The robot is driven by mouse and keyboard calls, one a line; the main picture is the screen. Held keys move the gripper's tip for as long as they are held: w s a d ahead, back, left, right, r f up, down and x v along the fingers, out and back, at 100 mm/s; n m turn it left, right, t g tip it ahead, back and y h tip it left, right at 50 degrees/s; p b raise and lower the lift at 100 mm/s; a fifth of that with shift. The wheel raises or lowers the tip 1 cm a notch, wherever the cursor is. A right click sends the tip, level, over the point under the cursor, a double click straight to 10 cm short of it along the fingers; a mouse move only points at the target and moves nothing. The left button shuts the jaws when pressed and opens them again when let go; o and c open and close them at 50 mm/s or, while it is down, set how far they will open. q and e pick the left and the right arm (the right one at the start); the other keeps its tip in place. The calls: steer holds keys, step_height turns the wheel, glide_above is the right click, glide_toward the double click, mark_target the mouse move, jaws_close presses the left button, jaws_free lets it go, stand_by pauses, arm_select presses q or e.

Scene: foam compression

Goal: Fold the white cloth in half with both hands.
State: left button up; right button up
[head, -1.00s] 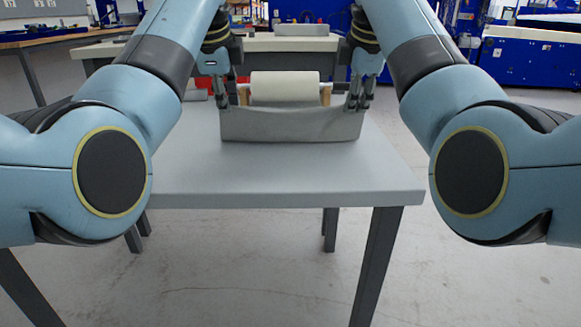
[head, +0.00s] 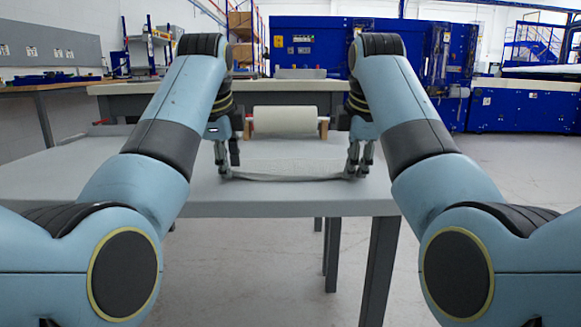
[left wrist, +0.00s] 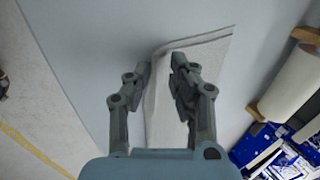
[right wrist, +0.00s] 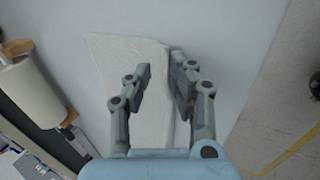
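The white cloth (head: 290,178) lies low on the grey table in the head view, with its near edge curving between my two grippers. It looks doubled over, with a raised edge showing in the left wrist view (left wrist: 200,42). My left gripper (head: 228,172) is at its left near corner; in the left wrist view (left wrist: 164,62) its fingers stand apart over the cloth edge. My right gripper (head: 358,172) is at the right near corner; in the right wrist view (right wrist: 160,68) its fingers also stand apart, with the cloth edge between them. How flat the layers lie is unclear.
A white roll (head: 285,120) on a wooden stand sits behind the cloth. The grey table (head: 200,205) has bare surface on both sides and in front of the cloth. Another bench (head: 345,90) and blue machines (head: 390,50) stand further back.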

arm_select(q)
steer(key=o, duration=0.3)
arm_select(e)
steer(key=o, duration=0.4)
steer(key=shift+c, duration=0.2)
arm_select(q)
steer(key=shift+o, duration=0.2)
steer(key=shift+r, duration=0.2)
arm_select(e)
steer(key=shift+r, duration=0.2)
arm_select(q)
steer(key=v, duration=0.9)
steer(key=shift+r, duration=0.2)
arm_select(e)
steer(key=v, duration=0.9)
steer(key=shift+r, duration=0.2)
arm_select(q)
steer(key=shift+s, duration=0.1)
arm_select(e)
steer(key=shift+s, duration=0.1)
